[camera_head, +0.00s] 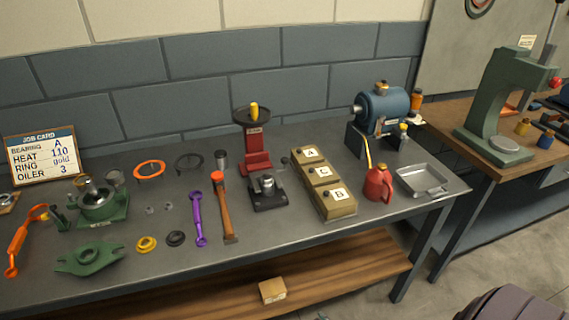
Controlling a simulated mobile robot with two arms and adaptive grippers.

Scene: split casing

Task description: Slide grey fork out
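No piece is clearly recognisable as a grey fork. Neither of my grippers is in view.
A purple spanner (198,218), a hammer (223,207) and a red stand (255,150) are on the bench (275,238). Labelled boxes (323,183), a red oil can (377,184) and a metal tray (422,180) are to the right.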

